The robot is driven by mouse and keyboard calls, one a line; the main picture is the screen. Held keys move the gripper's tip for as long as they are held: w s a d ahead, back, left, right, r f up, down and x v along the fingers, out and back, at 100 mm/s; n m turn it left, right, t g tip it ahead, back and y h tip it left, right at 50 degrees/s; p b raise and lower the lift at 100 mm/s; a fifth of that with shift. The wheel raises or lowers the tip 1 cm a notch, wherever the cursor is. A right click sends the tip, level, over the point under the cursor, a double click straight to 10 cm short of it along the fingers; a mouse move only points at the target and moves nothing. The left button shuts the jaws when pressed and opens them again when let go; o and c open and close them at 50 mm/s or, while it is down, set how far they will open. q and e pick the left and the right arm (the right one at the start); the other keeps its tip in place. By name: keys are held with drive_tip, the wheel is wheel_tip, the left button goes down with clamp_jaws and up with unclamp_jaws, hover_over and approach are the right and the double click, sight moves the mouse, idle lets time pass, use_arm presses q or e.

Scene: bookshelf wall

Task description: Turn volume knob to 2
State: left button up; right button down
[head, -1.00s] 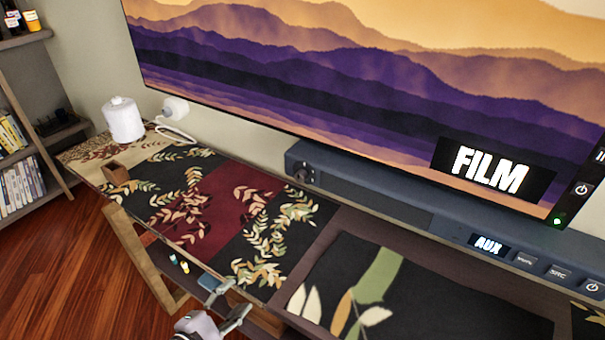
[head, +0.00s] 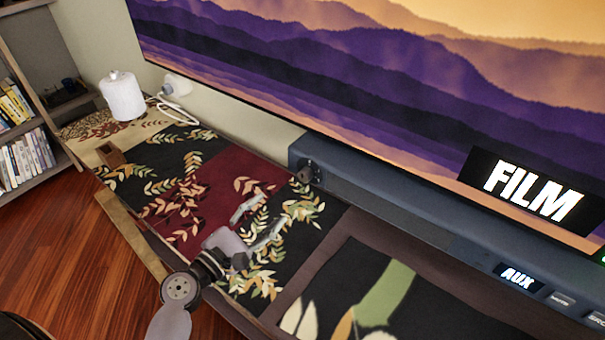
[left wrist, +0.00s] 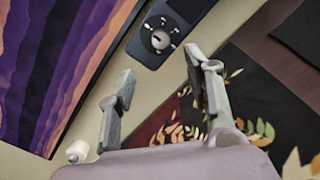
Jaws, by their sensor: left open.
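The volume knob (head: 308,172) is a small round dark dial on the left end of the long dark blue soundbar (head: 400,215). In the left wrist view the knob (left wrist: 160,39) shows face-on, with pale marks around it, beyond the fingertips. My left gripper (head: 262,218) is over the patterned cabinet top, to the left of and nearer than the knob. In the left wrist view its two fingers (left wrist: 160,65) are spread with nothing between them. The gripper is apart from the knob. My right gripper is in neither view.
A large TV (head: 370,100) reading FILM hangs above the soundbar, whose display (head: 518,277) reads AUX. A white canister (head: 122,97) and a small wooden block (head: 110,155) stand at the cabinet's far left. The patterned top near the knob is clear.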

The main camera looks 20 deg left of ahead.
sight(302, 179)
use_arm(q)
drive_tip(key=p+x, duration=0.1)
drive_tip(key=x, duration=1.2)
drive_tip(key=shift+w+f+p, duration=0.15)
drive_tip(key=shift+w+p, duration=0.15)
drive_tip(key=shift+p, duration=0.05)
drive_tip(key=shift+c, duration=0.2)
clamp_jaws()
